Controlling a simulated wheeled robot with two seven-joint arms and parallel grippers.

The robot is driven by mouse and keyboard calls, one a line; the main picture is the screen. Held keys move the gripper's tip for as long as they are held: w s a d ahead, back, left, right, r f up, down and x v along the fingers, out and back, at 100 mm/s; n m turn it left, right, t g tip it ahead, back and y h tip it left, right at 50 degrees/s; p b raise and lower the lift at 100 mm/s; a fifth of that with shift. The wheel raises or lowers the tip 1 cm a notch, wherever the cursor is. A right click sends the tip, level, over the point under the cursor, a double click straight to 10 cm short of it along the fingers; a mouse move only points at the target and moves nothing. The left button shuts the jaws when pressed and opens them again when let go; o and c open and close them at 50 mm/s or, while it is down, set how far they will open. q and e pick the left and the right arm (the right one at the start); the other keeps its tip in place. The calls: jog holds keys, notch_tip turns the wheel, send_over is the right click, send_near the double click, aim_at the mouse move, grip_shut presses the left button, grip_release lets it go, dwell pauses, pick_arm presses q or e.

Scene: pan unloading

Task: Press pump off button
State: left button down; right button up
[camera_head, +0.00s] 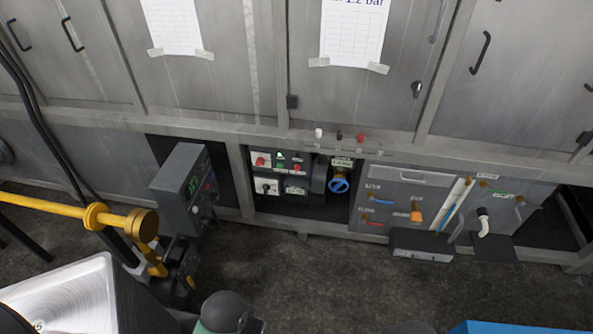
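A recessed control panel (279,174) sits low in the grey cabinet front, near the middle of the view. It carries a red button (260,161), a green button (280,157) and another red button (297,168), with a black knob (265,187) below. On the ledge above right stand a white knob (318,132), a dark knob (339,135) and a red knob (360,138). The labels are too small to read, so I cannot tell which one is pump off. Neither of my grippers shows.

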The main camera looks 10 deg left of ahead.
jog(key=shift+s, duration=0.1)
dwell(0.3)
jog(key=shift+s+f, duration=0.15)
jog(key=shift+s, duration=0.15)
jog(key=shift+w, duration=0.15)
